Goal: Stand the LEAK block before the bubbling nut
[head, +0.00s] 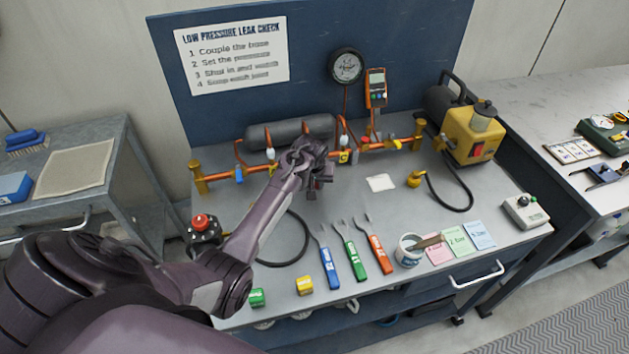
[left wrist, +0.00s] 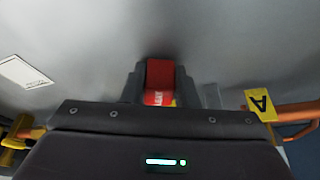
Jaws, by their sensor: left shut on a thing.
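My left gripper (head: 318,187) is over the middle of the bench, just in front of the copper pipe run (head: 375,147). It is shut on a red block (left wrist: 160,77), which shows between the fingers in the left wrist view. Small lettering is on the block's lower part, too small to read surely. In the head view the block is mostly hidden by the gripper. A yellow tag marked A (left wrist: 261,104) hangs by the pipe, to the right in the wrist view. Several fittings sit along the pipe; I cannot tell which nut bubbles. My right gripper is not in view.
A green block (head: 257,298) and a yellow block (head: 304,285) stand at the front edge. A white card (head: 381,182) lies right of the gripper. A yellow pump (head: 470,134) stands back right.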

